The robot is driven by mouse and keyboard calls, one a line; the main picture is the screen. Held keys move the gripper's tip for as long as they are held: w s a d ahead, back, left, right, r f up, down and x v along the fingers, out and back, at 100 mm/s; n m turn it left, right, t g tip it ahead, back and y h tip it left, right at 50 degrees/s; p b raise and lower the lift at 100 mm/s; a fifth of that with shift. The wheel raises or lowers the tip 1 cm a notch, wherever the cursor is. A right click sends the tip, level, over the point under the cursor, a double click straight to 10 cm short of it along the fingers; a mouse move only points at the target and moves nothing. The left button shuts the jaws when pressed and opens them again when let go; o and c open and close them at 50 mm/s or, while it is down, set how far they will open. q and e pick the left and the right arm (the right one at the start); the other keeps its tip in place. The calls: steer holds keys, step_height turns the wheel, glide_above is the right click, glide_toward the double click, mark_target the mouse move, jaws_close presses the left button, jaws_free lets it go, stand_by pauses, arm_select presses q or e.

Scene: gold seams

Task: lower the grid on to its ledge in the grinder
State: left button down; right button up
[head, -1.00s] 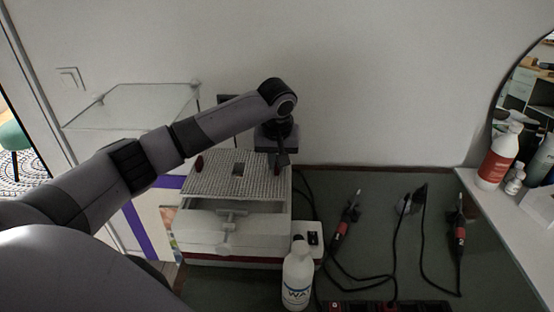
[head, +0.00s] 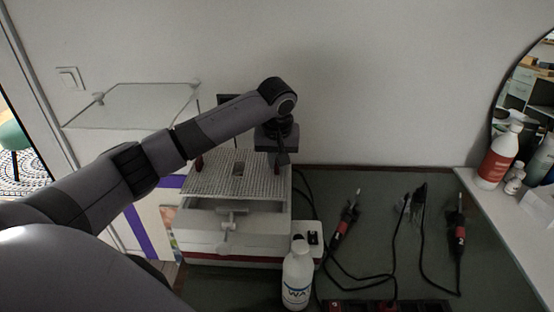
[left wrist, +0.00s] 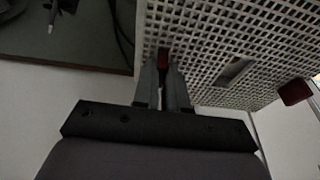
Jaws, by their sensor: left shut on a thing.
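The grid (head: 215,182) is a pale perforated plate with a square hole, over the top of the white grinder (head: 265,232). A dark gap shows below its near edge, and I cannot tell whether it touches the ledge, which is hidden. My left gripper (head: 280,160) is at the grid's far right side. In the left wrist view, my left gripper (left wrist: 163,82) is shut on the grid's dark red grip (left wrist: 163,58). A second red grip (left wrist: 295,91) stands free on the other side of the grid (left wrist: 215,45). My right gripper is not in view.
A white bottle (head: 297,275) stands close in front of the grinder. A white switch box (head: 308,236) is at its right side. Two red-and-black tools (head: 345,222) (head: 459,225) with cables lie on the dark green bench (head: 400,265). A wall is behind.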

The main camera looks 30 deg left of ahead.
mark_target(277, 173)
arm_select(q)
steer(key=shift+f, duration=2.2)
stand_by(1.2)
steer(key=c, duration=1.1)
jaws_free()
steer(key=shift+r, duration=3.5)
